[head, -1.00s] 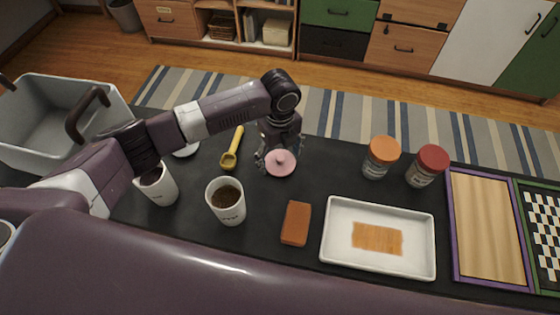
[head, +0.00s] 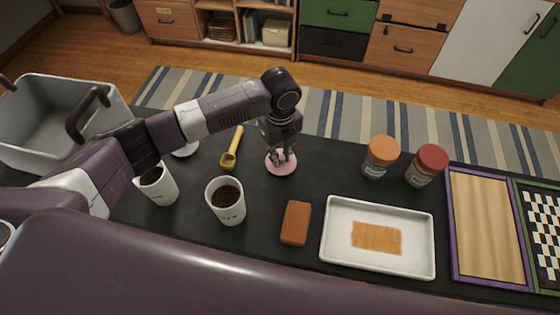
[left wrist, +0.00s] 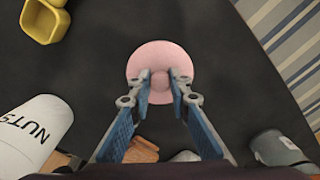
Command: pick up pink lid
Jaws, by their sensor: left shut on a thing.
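The pink lid (head: 281,169) is a round disc with a knob in its middle, lying on the dark tabletop. It also shows in the left wrist view (left wrist: 161,58), near the top middle. My left gripper (head: 281,157) is right above it, pointing down. In the left wrist view the fingertips (left wrist: 160,80) stand on both sides of the knob, shut on it. The fingers cover part of the lid. My right gripper is not in view.
A yellow scoop (head: 229,159) lies left of the lid. Two white cups (head: 226,207) stand nearer, beside a brown block (head: 296,223) and a white tray (head: 335,250). Jars with orange (head: 384,149) and red lids (head: 432,157) stand to the right. A grey bin (head: 45,120) is far left.

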